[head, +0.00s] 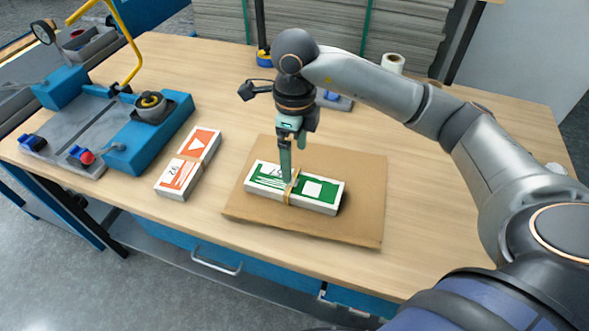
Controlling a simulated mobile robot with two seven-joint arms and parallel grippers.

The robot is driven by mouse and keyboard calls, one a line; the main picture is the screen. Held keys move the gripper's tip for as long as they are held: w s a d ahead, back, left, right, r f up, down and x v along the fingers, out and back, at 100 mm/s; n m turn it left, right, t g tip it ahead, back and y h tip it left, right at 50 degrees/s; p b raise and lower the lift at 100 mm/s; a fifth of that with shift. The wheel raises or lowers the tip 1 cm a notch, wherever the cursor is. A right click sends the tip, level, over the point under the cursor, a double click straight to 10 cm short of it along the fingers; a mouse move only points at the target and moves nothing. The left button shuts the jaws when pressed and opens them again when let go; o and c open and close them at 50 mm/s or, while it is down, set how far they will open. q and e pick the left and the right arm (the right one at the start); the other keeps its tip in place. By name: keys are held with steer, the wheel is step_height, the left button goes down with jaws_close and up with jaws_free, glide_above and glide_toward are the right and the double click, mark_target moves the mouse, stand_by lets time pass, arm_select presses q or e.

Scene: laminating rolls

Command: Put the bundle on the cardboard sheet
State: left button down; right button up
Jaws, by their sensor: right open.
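A green and white bundle (318,194) with a tan band around its middle lies flat on the brown cardboard sheet (358,228). A second bundle, orange and white (199,146), also banded, lies on the bare table to the left of the sheet. My right gripper (287,180) points down at the middle of the green bundle, by the band. It is open, and its fingertips are at or just above the bundle; whether they touch it I cannot tell. My left gripper is not in view.
A blue machine (165,125) with a yellow handle stands at the table's left. A white roll (392,63) stands at the back, before stacked grey sheets (405,30). The wooden table (225,75) has free room behind the cardboard and at the right.

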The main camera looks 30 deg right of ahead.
steer(key=shift+r, duration=1.6)
